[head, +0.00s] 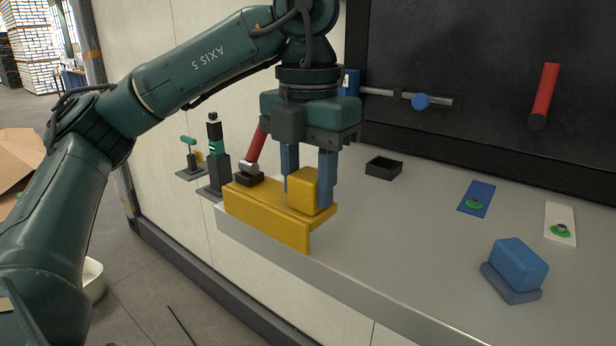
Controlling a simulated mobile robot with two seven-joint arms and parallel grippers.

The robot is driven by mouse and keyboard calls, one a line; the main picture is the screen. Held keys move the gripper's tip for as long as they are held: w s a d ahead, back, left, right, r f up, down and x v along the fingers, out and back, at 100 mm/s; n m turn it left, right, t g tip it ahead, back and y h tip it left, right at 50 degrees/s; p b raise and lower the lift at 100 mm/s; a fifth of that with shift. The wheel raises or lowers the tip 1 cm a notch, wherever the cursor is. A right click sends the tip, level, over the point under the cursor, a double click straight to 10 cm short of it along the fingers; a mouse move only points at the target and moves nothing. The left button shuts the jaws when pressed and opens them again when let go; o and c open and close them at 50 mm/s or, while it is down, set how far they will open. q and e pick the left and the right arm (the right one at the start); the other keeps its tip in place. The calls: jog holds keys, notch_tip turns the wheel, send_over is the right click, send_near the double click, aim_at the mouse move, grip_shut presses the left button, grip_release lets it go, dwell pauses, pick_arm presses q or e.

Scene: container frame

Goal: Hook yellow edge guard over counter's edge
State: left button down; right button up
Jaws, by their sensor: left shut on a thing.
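The yellow edge guard (268,222) is at the left end of the grey counter (410,268). It has a flat top plate, a front lip facing down and a raised yellow block on top. Its lip hangs in front of the counter's front edge, and its top plate lies over the countertop. I cannot tell whether the plate touches the surface. My left gripper (308,190) points down with its blue fingers shut on the guard's yellow block. My right gripper is not in view.
A red-handled tool (256,148) stands just behind the guard. A small black tray (384,168), a blue card (477,198), a white card (560,222) and a blue block (519,264) sit farther right. The countertop's middle is clear. A dark panel rises behind.

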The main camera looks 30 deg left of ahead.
aim_at(308, 208)
pick_arm(q)
jog(key=shift+f+b, duration=0.95)
jog(key=shift+f, duration=0.3)
jog(key=shift+f+b, duration=0.7)
jog(key=shift+f, duration=0.15)
jog(key=shift+w, duration=0.25)
dwell(0.6)
jog(key=c, duration=0.8)
grip_release()
